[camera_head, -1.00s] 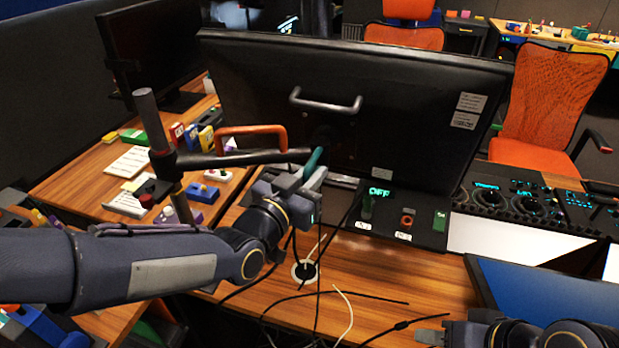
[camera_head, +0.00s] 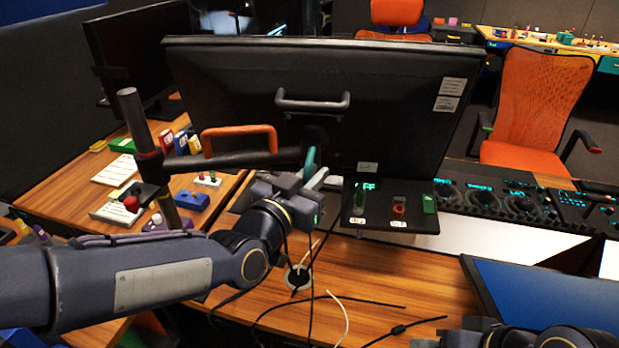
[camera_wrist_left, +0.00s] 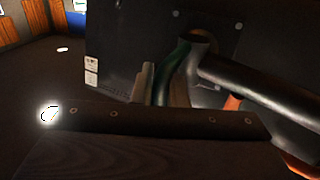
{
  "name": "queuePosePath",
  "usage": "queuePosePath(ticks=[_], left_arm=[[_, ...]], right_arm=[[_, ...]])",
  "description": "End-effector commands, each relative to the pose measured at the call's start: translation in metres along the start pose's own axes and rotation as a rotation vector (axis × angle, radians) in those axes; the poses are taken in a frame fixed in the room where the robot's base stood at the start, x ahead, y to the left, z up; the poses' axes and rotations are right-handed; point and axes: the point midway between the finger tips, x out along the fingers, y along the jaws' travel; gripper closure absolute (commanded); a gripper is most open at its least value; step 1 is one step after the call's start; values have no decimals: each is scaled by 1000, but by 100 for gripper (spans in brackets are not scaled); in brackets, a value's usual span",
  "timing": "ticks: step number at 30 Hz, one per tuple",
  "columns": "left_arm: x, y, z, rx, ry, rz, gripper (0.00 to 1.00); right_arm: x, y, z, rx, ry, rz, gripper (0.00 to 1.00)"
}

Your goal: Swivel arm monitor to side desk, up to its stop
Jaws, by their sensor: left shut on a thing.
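The arm monitor (camera_head: 390,110) shows its black back in the head view, upright above the wooden desk. A grey handle (camera_head: 312,103) and an orange handle (camera_head: 240,138) are on its back side. A dark boom (camera_head: 235,160) runs from a tilted pole (camera_head: 140,120) at left to behind the monitor. My left gripper (camera_head: 309,172) is shut on a teal handle (camera_head: 310,160) low behind the monitor. The wrist view shows this dark green handle (camera_wrist_left: 175,68) beside the boom's thick tube (camera_wrist_left: 250,85). My right gripper (camera_head: 430,342) is only partly in view at the bottom.
The side desk (camera_head: 75,185) at left holds boxes, cards and a second dark monitor (camera_head: 140,55). A switch panel (camera_head: 395,205) sits under the arm monitor's right part. Loose cables (camera_head: 340,300) lie on the front desk. An orange chair (camera_head: 540,110) stands at right.

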Motion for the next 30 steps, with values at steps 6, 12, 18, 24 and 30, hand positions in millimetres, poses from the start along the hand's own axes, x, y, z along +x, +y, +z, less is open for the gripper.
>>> queuePosePath(ticks=[6,12,18,24,30], left_arm=[[0,2,-1,4,1,5,100],[0,2,-1,4,1,4,100],[0,1,-1,4,1,3,100],[0,1,-1,3,1,2,70],[0,0,0,1,1,0,66]], right_arm=[[0,0,0,0,0,0,59],[0,0,0,0,0,0,59],[0,0,0,0,0,0,59],[0,0,0,0,0,0,59],[0,0,0,0,0,0,59]])
